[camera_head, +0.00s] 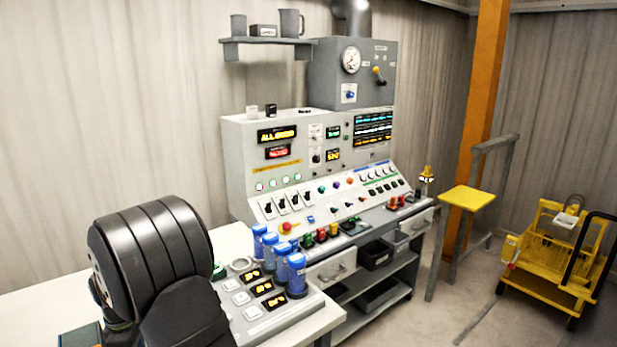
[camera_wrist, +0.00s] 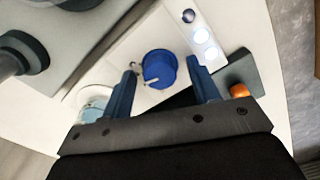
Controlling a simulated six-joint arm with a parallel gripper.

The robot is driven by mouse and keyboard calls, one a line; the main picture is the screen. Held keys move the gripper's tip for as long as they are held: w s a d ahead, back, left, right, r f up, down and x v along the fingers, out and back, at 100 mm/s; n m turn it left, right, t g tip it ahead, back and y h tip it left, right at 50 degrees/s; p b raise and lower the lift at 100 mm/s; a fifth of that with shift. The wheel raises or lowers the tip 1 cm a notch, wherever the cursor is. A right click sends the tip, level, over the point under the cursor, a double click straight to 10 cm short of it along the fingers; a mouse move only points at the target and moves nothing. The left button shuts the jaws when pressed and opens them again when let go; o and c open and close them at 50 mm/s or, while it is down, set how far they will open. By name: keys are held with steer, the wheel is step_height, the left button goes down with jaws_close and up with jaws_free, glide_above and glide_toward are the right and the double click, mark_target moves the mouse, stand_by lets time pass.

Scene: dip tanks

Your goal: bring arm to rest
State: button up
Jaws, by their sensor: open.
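My gripper (camera_wrist: 161,70) shows in the wrist view, with its two dark blue fingers apart. A round blue knob or cap (camera_wrist: 159,69) on a white surface appears between the fingertips. I cannot tell how far beyond the tips it lies; nothing is visibly gripped. In the head view a thick dark ribbed part of my arm (camera_head: 150,250) fills the lower left, and my gripper is hidden there.
A small console (camera_head: 248,325) with several blue cylinders (camera_head: 297,274) stands beside my arm. A large control panel (camera_head: 240,160) stands behind. A yellow stool (camera_head: 466,197) and yellow cart (camera_head: 540,280) are at right. The wrist view shows an orange knob (camera_wrist: 239,91) and lit buttons (camera_wrist: 201,36).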

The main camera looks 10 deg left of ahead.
steer(key=n, duration=0.4)
steer(key=shift+r+n, duration=0.1)
steer(key=shift+n, duration=0.3)
steer(key=shift+r, duration=0.95)
